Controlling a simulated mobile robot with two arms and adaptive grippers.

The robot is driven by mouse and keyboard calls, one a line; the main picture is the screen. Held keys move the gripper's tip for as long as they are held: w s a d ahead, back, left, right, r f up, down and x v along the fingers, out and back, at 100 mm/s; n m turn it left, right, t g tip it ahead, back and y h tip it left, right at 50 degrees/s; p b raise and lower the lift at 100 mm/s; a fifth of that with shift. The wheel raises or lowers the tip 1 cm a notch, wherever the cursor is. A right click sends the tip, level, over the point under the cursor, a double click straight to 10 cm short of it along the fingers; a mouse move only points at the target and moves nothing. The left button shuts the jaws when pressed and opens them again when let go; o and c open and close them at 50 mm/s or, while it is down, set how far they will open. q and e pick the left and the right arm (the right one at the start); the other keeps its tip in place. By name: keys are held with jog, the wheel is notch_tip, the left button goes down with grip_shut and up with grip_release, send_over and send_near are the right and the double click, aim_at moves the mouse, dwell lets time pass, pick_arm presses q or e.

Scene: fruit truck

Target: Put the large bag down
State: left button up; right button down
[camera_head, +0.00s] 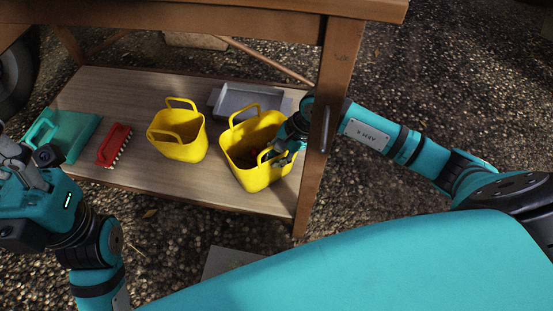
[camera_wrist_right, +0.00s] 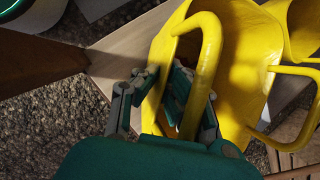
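The large yellow bag (camera_head: 240,160) stands upright on the low wooden shelf (camera_head: 130,90), near its right end. In the right wrist view the bag (camera_wrist_right: 237,85) fills the upper right, with its handle (camera_wrist_right: 211,45) arching close to the camera. My right gripper (camera_head: 282,152) is at the bag's right rim. In the right wrist view its fingers (camera_wrist_right: 163,80) look parted, with yellow bag wall between them and one finger partly behind the handle. Contact at the fingertips is unclear. My left gripper (camera_head: 20,155) is at the left edge; its fingertips are unclear.
A smaller yellow bag (camera_head: 178,150) stands to the left of the large one. A grey tray (camera_head: 235,98) lies behind. A red brush (camera_head: 114,146) and a teal case (camera_head: 75,138) lie at the shelf's left. A wooden table leg (camera_head: 335,75) rises beside my right gripper.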

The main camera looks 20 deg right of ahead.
jog(key=shift+r, duration=0.1)
jog(key=shift+f, duration=0.2)
jog(key=c, duration=1.9)
grip_release()
jog(key=shift+c, duration=0.2)
jog(key=o, duration=0.5)
jog(key=shift+c, duration=0.2)
